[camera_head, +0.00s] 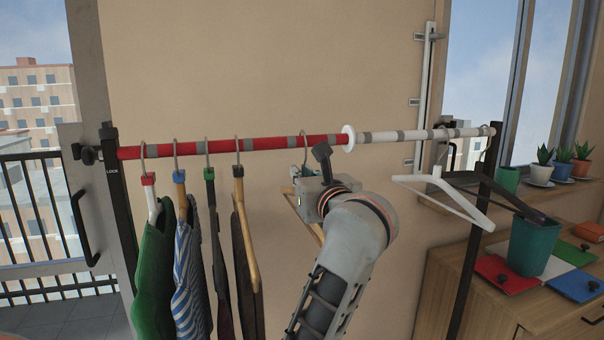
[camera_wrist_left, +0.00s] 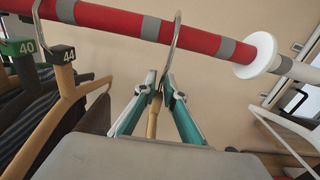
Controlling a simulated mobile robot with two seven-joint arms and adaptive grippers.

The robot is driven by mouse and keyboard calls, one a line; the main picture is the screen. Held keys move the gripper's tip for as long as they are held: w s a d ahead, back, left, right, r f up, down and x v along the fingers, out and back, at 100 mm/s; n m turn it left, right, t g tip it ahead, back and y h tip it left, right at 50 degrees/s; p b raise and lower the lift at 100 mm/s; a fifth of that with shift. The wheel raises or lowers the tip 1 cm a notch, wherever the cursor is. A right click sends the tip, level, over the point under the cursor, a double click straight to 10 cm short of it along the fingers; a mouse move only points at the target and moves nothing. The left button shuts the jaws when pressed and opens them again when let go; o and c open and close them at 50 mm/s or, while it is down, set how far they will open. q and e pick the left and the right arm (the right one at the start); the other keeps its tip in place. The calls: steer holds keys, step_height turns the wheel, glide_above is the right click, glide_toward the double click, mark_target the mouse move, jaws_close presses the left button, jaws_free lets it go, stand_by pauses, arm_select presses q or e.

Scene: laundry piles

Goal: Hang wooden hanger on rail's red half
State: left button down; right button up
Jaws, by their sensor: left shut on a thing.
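The wooden hanger (camera_head: 317,233) is mostly hidden behind my left gripper (camera_head: 314,188) in the head view. In the left wrist view, my left gripper (camera_wrist_left: 159,98) is shut on the wooden hanger (camera_wrist_left: 153,118) at its neck, just below the metal hook. The hook (camera_wrist_left: 176,38) rises across the red half of the rail (camera_wrist_left: 112,20), near the white divider disc. In the head view, the hook's top shows at the red half of the rail (camera_head: 270,144). I cannot tell whether it bears on the rail. My right gripper is not in view.
Several hangers with clothes, including a green garment (camera_head: 153,270), hang on the red half to the left. A white disc (camera_head: 349,138) divides the rail. A white hanger (camera_head: 445,198) and a black hanger hang on the white half. A dresser (camera_head: 480,315) stands at right.

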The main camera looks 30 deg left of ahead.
arm_select(q)
steer(key=c, duration=2)
jaws_free()
steer(key=shift+c, duration=0.2)
